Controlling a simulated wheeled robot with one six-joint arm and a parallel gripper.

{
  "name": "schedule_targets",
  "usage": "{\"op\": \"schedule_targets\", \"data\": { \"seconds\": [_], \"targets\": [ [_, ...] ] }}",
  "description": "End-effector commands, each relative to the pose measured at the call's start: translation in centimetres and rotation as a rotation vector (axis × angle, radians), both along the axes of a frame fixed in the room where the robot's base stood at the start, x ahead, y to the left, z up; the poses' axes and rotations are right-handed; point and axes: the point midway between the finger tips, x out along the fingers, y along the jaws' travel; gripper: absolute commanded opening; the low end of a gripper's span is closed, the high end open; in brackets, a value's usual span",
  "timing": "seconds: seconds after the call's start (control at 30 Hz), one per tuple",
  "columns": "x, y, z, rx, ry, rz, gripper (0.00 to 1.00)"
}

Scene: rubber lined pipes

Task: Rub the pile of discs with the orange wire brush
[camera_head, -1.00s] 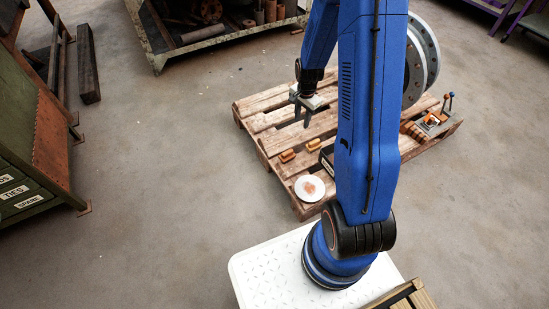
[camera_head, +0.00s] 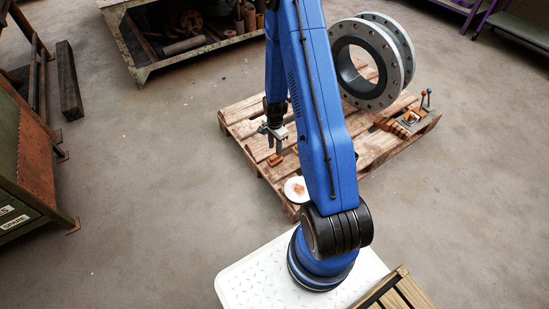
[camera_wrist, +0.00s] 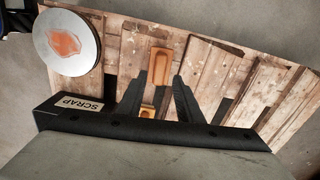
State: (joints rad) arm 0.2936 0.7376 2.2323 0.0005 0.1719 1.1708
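One orange block (camera_head: 275,160) is just below my gripper (camera_head: 273,144) in the head view. My gripper is open and empty. The pile of discs (camera_head: 297,189), pale and round with a rusty orange patch on top, sits at the pallet's near corner; it is top left in the wrist view (camera_wrist: 75,63).
The pallet (camera_head: 240,110) also bears a large grey flanged pipe (camera_head: 335,75) at the back and a clamp-like tool (camera_head: 411,117) at right. A green cabinet (camera_head: 15,150) stands far left; floor between is clear.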

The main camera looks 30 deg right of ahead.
Motion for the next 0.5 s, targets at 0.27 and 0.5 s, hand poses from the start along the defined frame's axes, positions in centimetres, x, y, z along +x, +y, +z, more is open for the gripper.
{"op": "schedule_targets", "data": {
  "seconds": [0.27, 0.5],
  "targets": [
    [-0.1, 0.0, -3.4, 0.001, 0.001, 0.0, 0.33],
    [0.0, 0.0, -5.2, 0.0, 0.0, 0.001, 0.33]
  ]
}}
